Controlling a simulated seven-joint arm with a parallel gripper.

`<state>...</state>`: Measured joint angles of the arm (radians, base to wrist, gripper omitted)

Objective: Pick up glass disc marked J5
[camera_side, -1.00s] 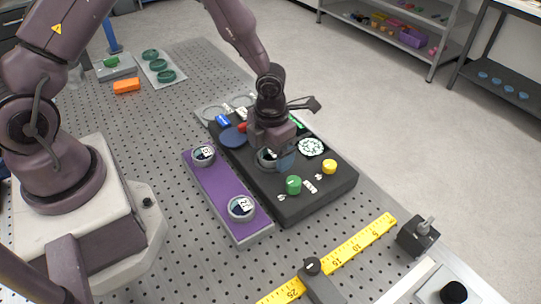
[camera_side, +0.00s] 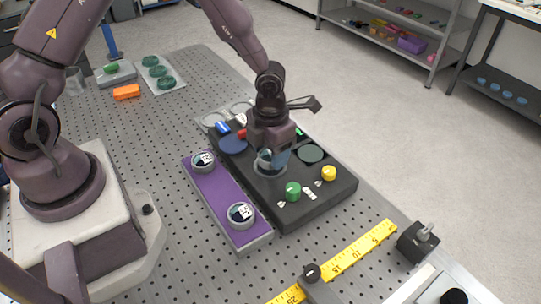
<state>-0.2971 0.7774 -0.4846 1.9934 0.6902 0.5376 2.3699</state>
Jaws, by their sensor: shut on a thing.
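My gripper (camera_side: 272,156) points down over the black instrument box (camera_side: 318,195). It is shut on a clear, bluish glass disc (camera_side: 281,158), which is partly hidden by the fingers. A pale ring-shaped seat (camera_side: 262,174) on the box lies right under it. I cannot read a mark on the held disc. Two other ringed discs with white labels sit on the purple tray (camera_side: 221,188): one at the far end (camera_side: 203,161) and one at the near end (camera_side: 240,215). Their labels are too small to read surely.
On the box are a green knob (camera_side: 293,191), a yellow knob (camera_side: 329,173), a dark round screen (camera_side: 311,153) and a blue disc (camera_side: 232,144). An orange block (camera_side: 126,92) lies far left.

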